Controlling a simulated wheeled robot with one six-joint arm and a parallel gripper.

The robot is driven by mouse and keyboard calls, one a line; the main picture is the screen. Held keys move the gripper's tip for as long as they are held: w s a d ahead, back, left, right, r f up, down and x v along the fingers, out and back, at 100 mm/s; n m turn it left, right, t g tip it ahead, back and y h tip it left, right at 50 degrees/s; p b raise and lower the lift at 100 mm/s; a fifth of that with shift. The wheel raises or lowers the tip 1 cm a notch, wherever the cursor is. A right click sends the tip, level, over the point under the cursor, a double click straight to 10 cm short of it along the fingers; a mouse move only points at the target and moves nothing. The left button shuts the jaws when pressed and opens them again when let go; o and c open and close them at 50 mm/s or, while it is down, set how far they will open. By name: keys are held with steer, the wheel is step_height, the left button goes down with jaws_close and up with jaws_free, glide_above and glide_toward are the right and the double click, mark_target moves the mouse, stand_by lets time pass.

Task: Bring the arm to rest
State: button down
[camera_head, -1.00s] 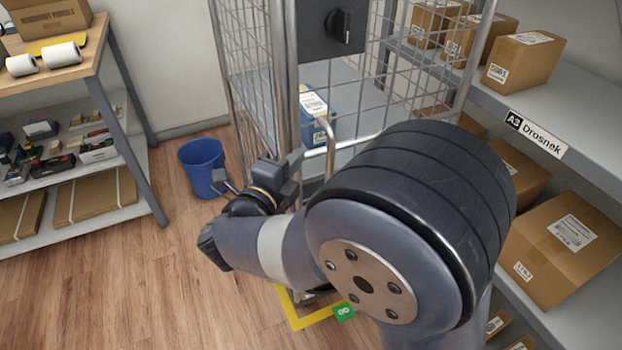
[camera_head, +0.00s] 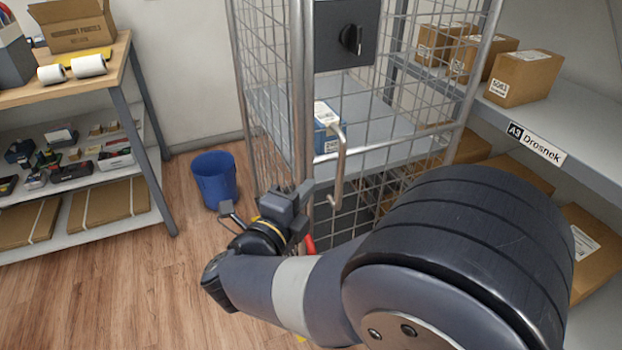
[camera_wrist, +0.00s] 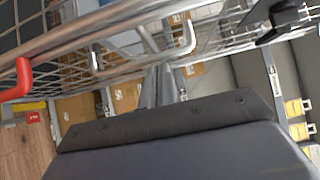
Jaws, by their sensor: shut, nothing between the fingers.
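My arm reaches in from the lower right of the head view, bent at a large dark joint. My gripper (camera_head: 300,198) is at its far end, in front of the wire cage trolley (camera_head: 304,120). In the wrist view my gripper (camera_wrist: 163,84) points toward the cage, its fingers together and empty. The cage's bars and curved handle (camera_head: 338,165) are just beyond the gripper; I cannot tell the exact gap. My arm hides the cage's lower part.
A blue and white parcel (camera_head: 326,128) sits in the cage. A blue bin (camera_head: 214,180) stands left of it. A shelf with cartons (camera_head: 523,78) is at right, a workbench (camera_head: 118,60) at left. A red handle (camera_wrist: 17,82) is close in the wrist view. Wooden floor is clear at lower left.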

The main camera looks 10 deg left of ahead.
steer(key=v, duration=0.4)
steer(key=shift+s+d, duration=0.15)
steer(key=shift+s, duration=0.25)
steer(key=shift+w, duration=0.15)
